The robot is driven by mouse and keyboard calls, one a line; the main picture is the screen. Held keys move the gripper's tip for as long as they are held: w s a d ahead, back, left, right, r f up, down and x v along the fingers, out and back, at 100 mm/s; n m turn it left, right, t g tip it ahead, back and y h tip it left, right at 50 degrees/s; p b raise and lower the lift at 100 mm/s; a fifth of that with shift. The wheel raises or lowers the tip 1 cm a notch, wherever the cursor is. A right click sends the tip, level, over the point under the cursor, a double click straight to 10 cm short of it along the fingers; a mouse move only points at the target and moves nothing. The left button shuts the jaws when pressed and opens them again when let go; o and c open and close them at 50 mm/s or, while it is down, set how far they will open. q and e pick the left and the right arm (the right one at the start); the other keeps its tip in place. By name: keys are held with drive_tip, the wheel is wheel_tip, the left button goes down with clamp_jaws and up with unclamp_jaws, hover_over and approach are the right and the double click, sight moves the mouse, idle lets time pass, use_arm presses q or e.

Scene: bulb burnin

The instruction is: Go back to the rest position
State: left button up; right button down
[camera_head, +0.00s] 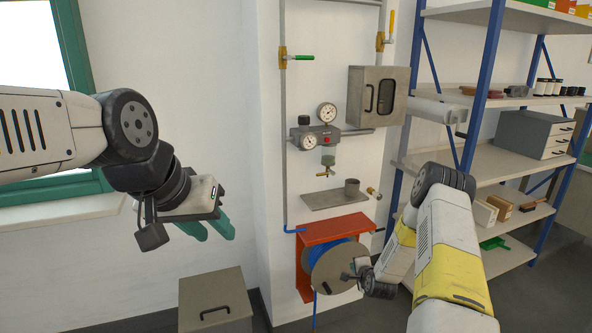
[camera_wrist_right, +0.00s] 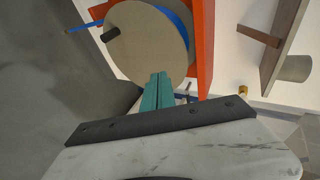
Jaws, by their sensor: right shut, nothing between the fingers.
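My left gripper (camera_head: 220,236) hangs in the air at the left of the head view, in front of the white wall. Its two green fingers point down to the right with a gap between them, and nothing shows in it. My right gripper (camera_wrist_right: 158,76) is shut and empty in the right wrist view, its green fingers pressed together. In the head view it is low in front of the hose reel (camera_head: 333,268), mostly hidden by my own wrist. The reel's round disc (camera_wrist_right: 148,38) lies beyond the fingertips; I cannot tell whether they touch.
An orange bracket (camera_head: 330,229) holds the reel on the wall. Above it are a small metal shelf (camera_head: 335,198), a gauge unit (camera_head: 322,136) and a grey cabinet (camera_head: 378,94). A grey box (camera_head: 215,292) stands below my left gripper. Blue-framed shelving (camera_head: 482,90) stands behind my right arm.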

wheel_tip(320, 180, up, 19)
drive_tip(key=n+g, duration=0.1)
drive_tip(key=n, duration=0.4)
drive_tip(key=s+a+r+n+g, duration=0.1)
drive_tip(key=s+r+n, duration=0.1)
drive_tip(key=s+r, duration=0.4)
drive_tip(key=s+a+r+n+g, duration=0.1)
drive_tip(key=s+a+r+n, duration=0.15)
drive_tip(key=r, duration=0.55)
drive_tip(key=s+a+r+n+g, duration=0.1)
drive_tip(key=s+r+n, duration=0.1)
drive_tip(key=s, duration=0.8)
drive_tip(key=s+a+r+n, duration=0.1)
drive_tip(key=s+r, duration=0.4)
drive_tip(key=s, duration=0.5)
drive_tip(key=s+a+r+n+g+y, duration=0.1)
drive_tip(key=s+a+r+n, duration=0.1)
drive_tip(key=s, duration=0.8)
wheel_tip(320, 180, up, 2)
drive_tip(key=shift+s+r+n+g, duration=0.2)
drive_tip(key=shift+s+n+g, duration=0.15)
drive_tip(key=shift+n, duration=0.5)
drive_tip(key=shift+w+d, duration=0.1)
drive_tip(key=shift+w, duration=0.05)
